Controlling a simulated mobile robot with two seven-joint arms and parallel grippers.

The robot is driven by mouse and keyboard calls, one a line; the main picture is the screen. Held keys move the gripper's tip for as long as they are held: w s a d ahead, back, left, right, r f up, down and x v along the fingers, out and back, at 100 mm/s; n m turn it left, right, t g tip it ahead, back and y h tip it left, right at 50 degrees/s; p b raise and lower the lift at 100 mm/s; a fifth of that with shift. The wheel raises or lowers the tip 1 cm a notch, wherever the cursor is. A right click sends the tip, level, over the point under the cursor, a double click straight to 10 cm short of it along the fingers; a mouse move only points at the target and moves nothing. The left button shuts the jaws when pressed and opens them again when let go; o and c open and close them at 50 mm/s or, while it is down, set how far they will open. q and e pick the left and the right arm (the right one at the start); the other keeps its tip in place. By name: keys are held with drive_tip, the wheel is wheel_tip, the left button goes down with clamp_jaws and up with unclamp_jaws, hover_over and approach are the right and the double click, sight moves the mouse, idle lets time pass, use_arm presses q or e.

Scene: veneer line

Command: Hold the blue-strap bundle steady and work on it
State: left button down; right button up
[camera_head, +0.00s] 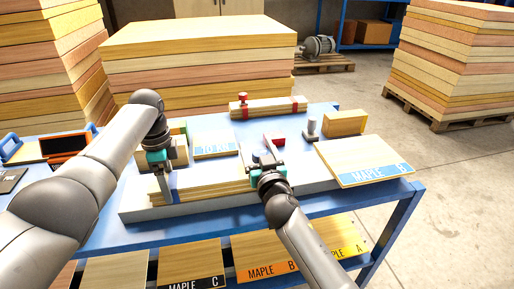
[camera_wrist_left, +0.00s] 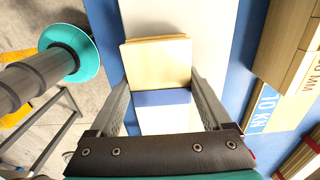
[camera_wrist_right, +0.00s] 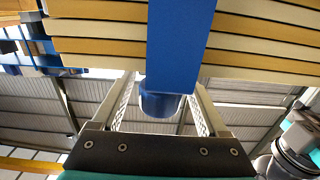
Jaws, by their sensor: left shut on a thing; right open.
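The blue-strap bundle (camera_head: 212,190) is a low stack of pale boards lying on the white bed of the blue table. My left gripper (camera_head: 160,175) is at the bundle's left end, with its fingers on either side of it, shut on it. In the left wrist view the bundle's end (camera_wrist_left: 158,62) and a blue strap (camera_wrist_left: 162,97) lie between the fingers. My right gripper (camera_head: 262,158) is open by the bundle's right part. In the right wrist view the blue strap (camera_wrist_right: 178,45) crosses the layered boards, and a rounded blue part (camera_wrist_right: 160,104) shows between the open fingers.
Behind lie a 10 KN block (camera_head: 215,149) and a red-strapped bundle (camera_head: 270,107). A MAPLE B board (camera_head: 362,162) lies at the right, near a wooden block (camera_head: 345,122) and a grey post (camera_head: 311,131). An orange-framed device (camera_head: 66,143) sits at the left. Tall board stacks stand behind.

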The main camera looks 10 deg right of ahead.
clamp_jaws()
idle(0.8)
